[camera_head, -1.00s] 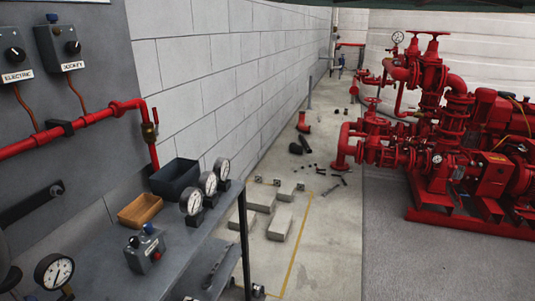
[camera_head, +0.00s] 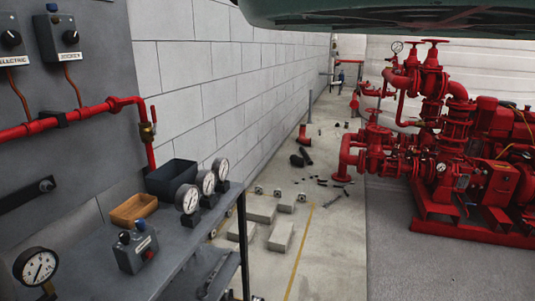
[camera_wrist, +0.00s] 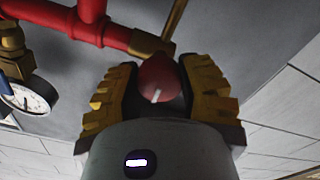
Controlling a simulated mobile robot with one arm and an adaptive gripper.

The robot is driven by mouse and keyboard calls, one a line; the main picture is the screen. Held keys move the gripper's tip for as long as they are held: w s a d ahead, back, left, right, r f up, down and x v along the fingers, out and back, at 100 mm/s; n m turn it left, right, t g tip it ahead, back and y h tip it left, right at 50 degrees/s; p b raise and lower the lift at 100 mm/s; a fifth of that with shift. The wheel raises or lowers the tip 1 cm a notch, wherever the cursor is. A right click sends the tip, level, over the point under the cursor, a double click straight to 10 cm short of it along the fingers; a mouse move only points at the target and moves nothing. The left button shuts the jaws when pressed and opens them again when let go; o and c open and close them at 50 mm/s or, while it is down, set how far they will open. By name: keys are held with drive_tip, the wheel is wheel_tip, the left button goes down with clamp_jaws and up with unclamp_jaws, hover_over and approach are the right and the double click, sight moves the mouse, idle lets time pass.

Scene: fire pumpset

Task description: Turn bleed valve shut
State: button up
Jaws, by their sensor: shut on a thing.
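In the wrist view my gripper (camera_wrist: 157,82) has its two yellow, ridged fingers on either side of a rounded red handle (camera_wrist: 156,72). The fingers are closed on it. It looks like the bleed valve's handle; a small pale mark shows on it. A brass fitting (camera_wrist: 151,45) on the end of a red pipe lies just beyond it. How far the valve is turned cannot be told. My gripper does not show in the head view.
A round gauge (camera_wrist: 28,96) on brass fittings is left of my gripper. In the head view, a bench (camera_head: 92,248) carries gauges, a switch box and bins. A red-handled brass valve (camera_head: 148,131) is on the wall pipe. Red pumps (camera_head: 440,150) stand right; blocks (camera_head: 281,236) lie on the floor.

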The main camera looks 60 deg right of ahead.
drive_tip(key=shift+f+m, duration=0.1)
drive_tip(key=shift+m, duration=0.3)
drive_tip(key=o, duration=1.2)
wheel_tip(320, 180, up, 10)
drive_tip(key=shift+r, duration=0.15)
idle(0.4)
